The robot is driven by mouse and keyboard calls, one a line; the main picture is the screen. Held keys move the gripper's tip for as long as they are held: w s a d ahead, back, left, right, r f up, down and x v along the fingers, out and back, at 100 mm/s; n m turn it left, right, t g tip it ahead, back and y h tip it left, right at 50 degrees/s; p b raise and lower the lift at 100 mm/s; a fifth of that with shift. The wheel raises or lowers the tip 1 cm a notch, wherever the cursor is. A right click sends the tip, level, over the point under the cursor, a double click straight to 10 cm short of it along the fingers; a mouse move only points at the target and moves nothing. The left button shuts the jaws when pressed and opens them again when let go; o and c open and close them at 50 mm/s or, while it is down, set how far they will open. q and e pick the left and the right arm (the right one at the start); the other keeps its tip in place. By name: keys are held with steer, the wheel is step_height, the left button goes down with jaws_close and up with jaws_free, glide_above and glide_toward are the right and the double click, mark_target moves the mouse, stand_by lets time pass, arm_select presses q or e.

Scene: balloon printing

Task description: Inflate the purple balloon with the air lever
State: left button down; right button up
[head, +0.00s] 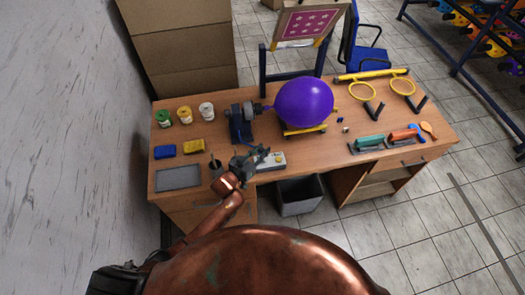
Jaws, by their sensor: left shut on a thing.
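The purple balloon (303,102) is round and swollen. Its neck points left toward the nozzle of the dark blue-grey inflating machine (238,122). The balloon sits just above a yellow stand (305,130). My left gripper (260,154) is at the front edge of the table, in front of the machine. It is shut at the left end of a light grey control box (275,161), where the air lever is; the gripper mostly hides the lever. My right gripper is not in view.
The wooden table (335,170) carries paint jars (185,115), blue and yellow sponges (193,146), a grey tray (178,179), yellow hoops (362,91) and squeegees (369,142). A framed screen (307,22) stands behind the balloon. A dark bin (299,196) stands below the front edge.

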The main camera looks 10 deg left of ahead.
arm_select(q)
steer(key=c, duration=1.7)
jaws_free()
steer(key=shift+w+a, duration=0.1)
steer(key=shift+a, duration=0.05)
steer(key=shift+c, duration=0.2)
steer(key=shift+o, duration=0.3)
steer(key=v, duration=1.2)
